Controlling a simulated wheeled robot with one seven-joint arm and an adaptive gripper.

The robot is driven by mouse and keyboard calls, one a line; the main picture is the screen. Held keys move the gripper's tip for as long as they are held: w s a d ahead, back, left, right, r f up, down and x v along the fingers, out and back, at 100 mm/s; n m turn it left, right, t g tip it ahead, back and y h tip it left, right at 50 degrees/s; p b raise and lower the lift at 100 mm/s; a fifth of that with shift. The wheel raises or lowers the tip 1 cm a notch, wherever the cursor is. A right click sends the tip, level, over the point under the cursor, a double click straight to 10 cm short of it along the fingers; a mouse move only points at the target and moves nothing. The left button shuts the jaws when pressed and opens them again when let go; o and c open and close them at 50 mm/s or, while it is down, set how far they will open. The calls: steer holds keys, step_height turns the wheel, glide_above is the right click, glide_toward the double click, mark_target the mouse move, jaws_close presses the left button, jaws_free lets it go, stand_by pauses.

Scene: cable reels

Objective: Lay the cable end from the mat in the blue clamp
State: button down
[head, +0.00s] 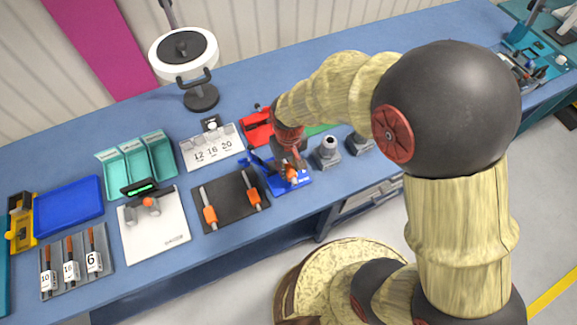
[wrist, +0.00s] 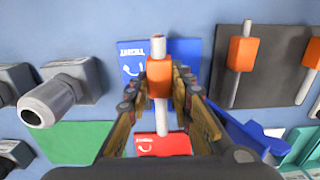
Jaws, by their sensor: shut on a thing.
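My gripper (wrist: 160,90) is shut on a cable end (wrist: 159,78), a pale grey rod with an orange sleeve. In the head view the held cable end's orange sleeve (head: 291,174) shows below my gripper (head: 290,163), over the blue clamp (head: 300,185). In the wrist view the rod lies across the blue clamp's plate (wrist: 184,50); whether it touches the clamp I cannot tell. A blue lever (wrist: 240,131) sticks out to the right there. The dark mat (head: 231,204) holds two other orange-sleeved cable ends (head: 210,215) (head: 253,191). My gripper hides part of the clamp.
A red clamp (head: 256,128) lies behind the blue one, and a green plate (wrist: 75,143) beside it. Grey fittings (head: 327,152) stand close to the right. A number stand (head: 212,148), teal bins (head: 136,160) and a white scale (head: 155,228) are further left.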

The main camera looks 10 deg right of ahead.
mark_target(289, 169)
steer(key=shift+f, duration=0.15)
steer(key=shift+f+b, duration=0.55)
steer(key=shift+f, duration=0.25)
steer(key=shift+f, duration=0.1)
stand_by(0.4)
steer(key=shift+f+b, duration=0.5)
steer(key=shift+f, duration=0.25)
steer(key=c, duration=1.6)
jaws_free()
steer(key=shift+o, duration=0.6)
step_height(289, 169, up, 12)
